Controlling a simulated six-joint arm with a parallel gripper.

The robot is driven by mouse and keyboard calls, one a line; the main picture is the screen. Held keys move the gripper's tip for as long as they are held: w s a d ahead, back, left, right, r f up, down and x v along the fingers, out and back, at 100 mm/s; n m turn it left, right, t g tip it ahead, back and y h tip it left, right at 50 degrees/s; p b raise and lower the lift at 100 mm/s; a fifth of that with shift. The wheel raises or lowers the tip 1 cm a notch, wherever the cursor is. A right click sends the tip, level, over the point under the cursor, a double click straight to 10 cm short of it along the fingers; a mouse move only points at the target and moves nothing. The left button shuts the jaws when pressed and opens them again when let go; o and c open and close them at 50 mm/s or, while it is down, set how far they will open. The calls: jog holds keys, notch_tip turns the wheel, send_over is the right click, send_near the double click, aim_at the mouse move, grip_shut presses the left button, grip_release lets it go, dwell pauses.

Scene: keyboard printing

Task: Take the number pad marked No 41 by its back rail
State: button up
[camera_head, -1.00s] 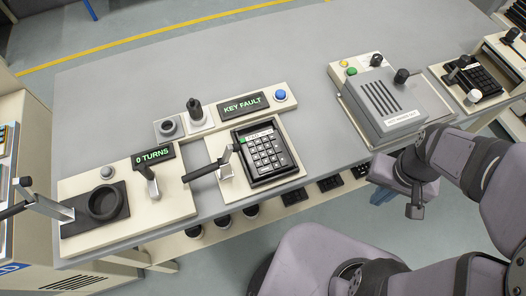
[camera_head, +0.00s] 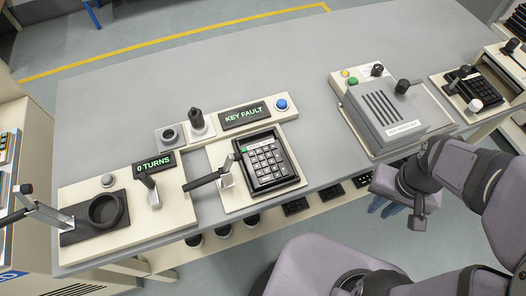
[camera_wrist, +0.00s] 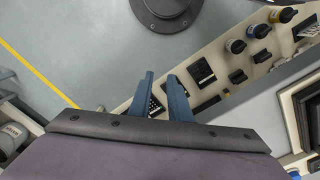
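A black number pad (camera_head: 266,170) with grey keys, a white label and a green corner sits in a dark holder on the bench's cream plate. Its label is too small to read. More small dark pads (camera_head: 295,207) lie on the low front shelf; they also show in the wrist view (camera_wrist: 202,74), and no No 41 mark is legible. My gripper (camera_head: 383,205) hangs in front of the bench at the right. In the wrist view its two blue fingers (camera_wrist: 160,82) are apart, with a dark keyed pad partly hidden behind them.
A grey press-like box (camera_head: 385,115) stands on the bench at the right, above my gripper. Round knobs (camera_wrist: 235,46) line the shelf near the dark pads. The bench's back is clear.

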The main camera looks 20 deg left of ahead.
jog(key=w+a+r+m+p, duration=0.1)
jog(key=w+a+r+p, duration=0.1)
jog(key=a, duration=0.3)
jog(key=w+a+r+m+p, duration=0.1)
jog(key=w+a+r+p, duration=0.2)
jog(key=a+r+p, duration=0.1)
jog(key=w+a+r+m+p, duration=0.2)
jog(key=a+r+p, duration=0.1)
jog(key=a, duration=0.3)
jog(key=shift+w+r+p, duration=0.2)
jog(key=shift+w+p, duration=0.05)
jog(key=shift+p, duration=0.05)
jog(key=a+r+m+p, duration=0.2)
jog(key=a+r+p, duration=0.15)
jog(key=a, duration=0.55)
jog(key=m+p, duration=0.3)
jog(key=p, duration=0.1)
send_over(252, 134)
jog(key=shift+w+d+r, duration=0.2)
jog(key=shift+r, duration=0.1)
jog(key=shift+s+a, duration=0.1)
jog(key=shift+a, duration=0.05)
jog(key=shift+f+p, duration=1.4)
jog(key=shift+f, duration=2.3)
grip_shut()
